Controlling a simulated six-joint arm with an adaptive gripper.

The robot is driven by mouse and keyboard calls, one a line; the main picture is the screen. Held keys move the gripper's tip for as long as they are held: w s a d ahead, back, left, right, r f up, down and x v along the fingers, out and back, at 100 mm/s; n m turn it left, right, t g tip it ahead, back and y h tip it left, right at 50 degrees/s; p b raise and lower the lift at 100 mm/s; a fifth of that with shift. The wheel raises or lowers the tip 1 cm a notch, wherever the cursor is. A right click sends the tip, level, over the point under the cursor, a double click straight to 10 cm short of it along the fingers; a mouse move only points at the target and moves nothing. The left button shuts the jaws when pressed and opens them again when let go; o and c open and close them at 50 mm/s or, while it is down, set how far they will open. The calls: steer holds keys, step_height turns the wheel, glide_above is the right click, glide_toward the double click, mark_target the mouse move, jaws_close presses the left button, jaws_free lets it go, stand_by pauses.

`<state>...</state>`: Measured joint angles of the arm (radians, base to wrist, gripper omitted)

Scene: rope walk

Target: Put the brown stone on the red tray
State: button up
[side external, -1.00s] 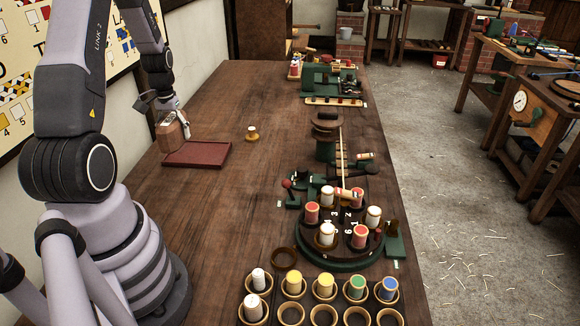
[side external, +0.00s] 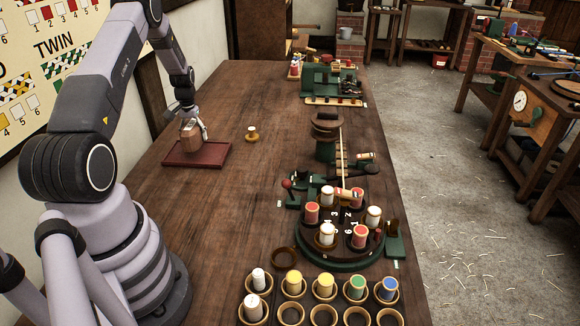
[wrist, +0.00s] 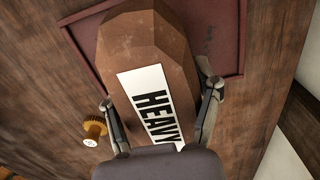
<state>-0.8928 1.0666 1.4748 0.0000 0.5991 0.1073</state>
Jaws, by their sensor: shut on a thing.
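The brown stone (side external: 190,135) is a faceted block with a white label reading HEAVY, clear in the wrist view (wrist: 150,45). My gripper (side external: 193,124) is shut on it, with one finger on each side of the stone in the wrist view (wrist: 160,112). The red tray (side external: 213,154) lies flat on the wooden table. The stone is over the tray, towards its back half in the side view. I cannot tell whether its underside touches the tray. In the wrist view the stone hides much of the tray (wrist: 222,42).
A small brass-coloured knob-like piece (side external: 252,134) stands on the table (side external: 245,185) right of the tray. A round green-based holder (side external: 340,262) with several spools is further right. Several cups with coloured spools line the front edge. Bare table surrounds the tray.

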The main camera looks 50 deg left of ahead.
steer(key=shift+f, duration=1.45)
steer(key=shift+f, duration=0.15)
steer(key=o, duration=1.2)
steer(key=shift+o, duration=0.2)
